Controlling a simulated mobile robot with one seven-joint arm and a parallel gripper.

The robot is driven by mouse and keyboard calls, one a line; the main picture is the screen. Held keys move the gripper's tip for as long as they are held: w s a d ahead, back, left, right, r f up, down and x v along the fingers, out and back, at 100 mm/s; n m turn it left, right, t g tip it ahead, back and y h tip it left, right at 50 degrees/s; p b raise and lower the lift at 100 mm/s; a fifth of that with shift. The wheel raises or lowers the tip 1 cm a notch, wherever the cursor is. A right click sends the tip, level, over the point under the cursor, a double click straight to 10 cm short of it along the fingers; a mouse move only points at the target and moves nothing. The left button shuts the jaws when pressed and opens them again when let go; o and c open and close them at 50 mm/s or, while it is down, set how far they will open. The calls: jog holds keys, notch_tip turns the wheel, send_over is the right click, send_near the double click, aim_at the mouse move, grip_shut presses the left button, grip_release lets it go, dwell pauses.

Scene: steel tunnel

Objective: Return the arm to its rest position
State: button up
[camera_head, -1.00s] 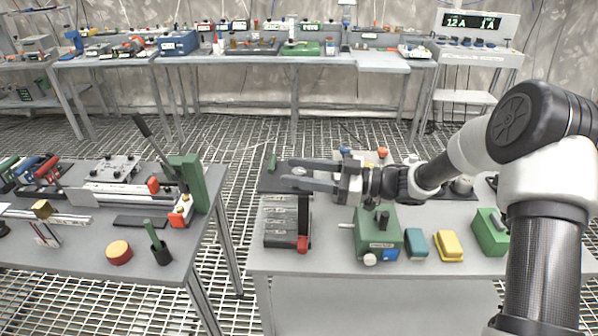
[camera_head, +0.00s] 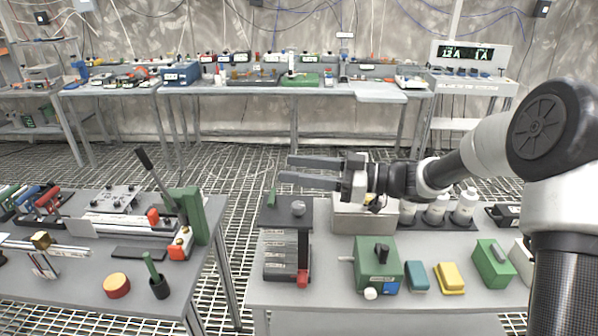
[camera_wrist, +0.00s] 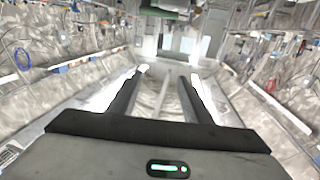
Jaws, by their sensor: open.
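My gripper (camera_head: 287,168) is open and empty in the head view. Its two fingers point left, in the air above the back edge of the right-hand table (camera_head: 330,292). My arm reaches in from the right side of the picture. In the wrist view my gripper (camera_wrist: 165,75) shows two dark fingers spread apart, with nothing between them and the tunnel beyond.
Below the fingers stands a dark rack with a grey ball (camera_head: 298,208) on top. A green box (camera_head: 377,262), a grey bin (camera_head: 362,220) and white bottles (camera_head: 436,208) stand nearby. A left table (camera_head: 75,262) lies across a gap. Air around the gripper looks clear.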

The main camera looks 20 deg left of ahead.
jog(key=w+d+r+m+t+h+p, duration=0.4)
jog(key=w+d+r+m+t+h, duration=0.25)
jog(key=w+d+r+t, duration=0.4)
jog(key=s+d+r+m+t+h+p, duration=0.1)
jog(key=s+d+r+m+t+h, duration=0.15)
jog(key=d+r+h, duration=0.35)
jog(key=s+d+r+m+t+h+p, duration=0.1)
jog(key=s+d+m+h+p, duration=0.2)
jog(key=d, duration=0.6)
jog(key=s+d+m+g+h, duration=0.2)
jog(key=s+d+m+h, duration=0.2)
jog(key=s+d, duration=0.5)
jog(key=s+a+f+m+g+p, duration=0.1)
jog(key=s+f+g, duration=0.1)
jog(key=s, duration=0.8)
jog(key=s+a+f+m+g+y+p, duration=0.1)
jog(key=s+a+f+g, duration=0.1)
jog(key=s, duration=0.7)
notch_tip(320, 180, down, 2)
jog(key=shift+s+f+m+g, duration=0.1)
jog(key=shift+s+m+g, duration=0.3)
jog(key=shift+g, duration=0.2)
jog(key=shift+y, duration=0.25)
